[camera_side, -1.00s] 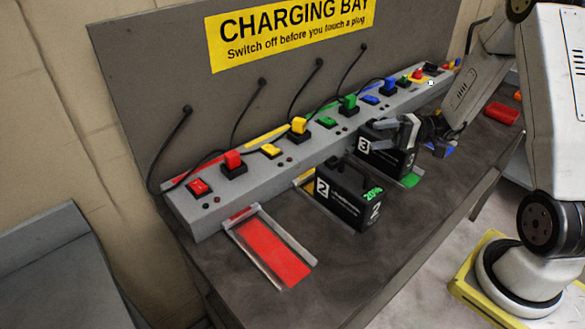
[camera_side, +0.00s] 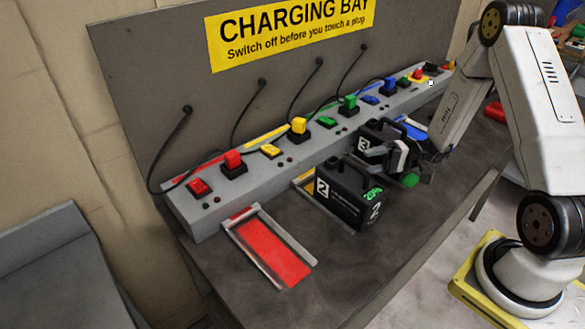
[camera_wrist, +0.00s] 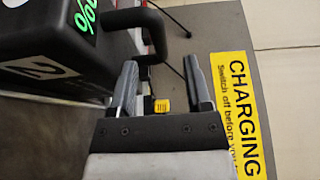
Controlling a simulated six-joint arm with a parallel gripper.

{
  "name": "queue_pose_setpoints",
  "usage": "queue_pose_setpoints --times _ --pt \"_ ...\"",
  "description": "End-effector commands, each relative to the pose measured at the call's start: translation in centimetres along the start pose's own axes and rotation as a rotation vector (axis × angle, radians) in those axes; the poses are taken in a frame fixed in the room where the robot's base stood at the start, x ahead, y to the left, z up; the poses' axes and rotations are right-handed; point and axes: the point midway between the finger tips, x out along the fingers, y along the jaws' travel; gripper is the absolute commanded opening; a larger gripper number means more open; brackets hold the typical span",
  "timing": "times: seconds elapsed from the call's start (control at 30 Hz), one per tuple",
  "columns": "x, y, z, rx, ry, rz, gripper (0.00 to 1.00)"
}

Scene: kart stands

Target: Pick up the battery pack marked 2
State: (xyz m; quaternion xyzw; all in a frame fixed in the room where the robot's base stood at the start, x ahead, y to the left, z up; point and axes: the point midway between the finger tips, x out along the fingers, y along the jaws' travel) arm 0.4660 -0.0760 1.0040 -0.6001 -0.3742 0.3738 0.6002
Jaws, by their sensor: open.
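The battery pack marked 2 (camera_side: 347,200) is a black box with a top handle, a white 2 and a green 20% display. It stands in front of the charging strip. It also shows at upper left in the wrist view (camera_wrist: 50,45), with its black handle (camera_wrist: 160,35) just beyond my fingertips. In the wrist view my two fingers (camera_wrist: 161,65) are spread apart. I cannot tell whether a finger touches the handle.
The grey charging strip (camera_side: 190,222) carries coloured plugs and switches, with black cables hanging above. A red bay (camera_side: 268,248) at left is empty. The yellow sign (camera_side: 285,32) is on the back panel.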

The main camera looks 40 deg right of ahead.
Motion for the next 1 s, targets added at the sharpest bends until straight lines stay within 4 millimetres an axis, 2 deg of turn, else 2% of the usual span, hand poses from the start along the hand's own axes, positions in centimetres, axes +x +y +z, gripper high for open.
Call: queue_pose_setpoints --times 0.2,0.57,1.0 --pt "1.5 0.0 0.0 0.0 0.0 0.0 0.63" --pt "2.3 0.0 0.0 0.0 -0.002 0.001 0.63" --pt "6.4 0.0 0.0 0.0 -0.002 0.0 0.63"
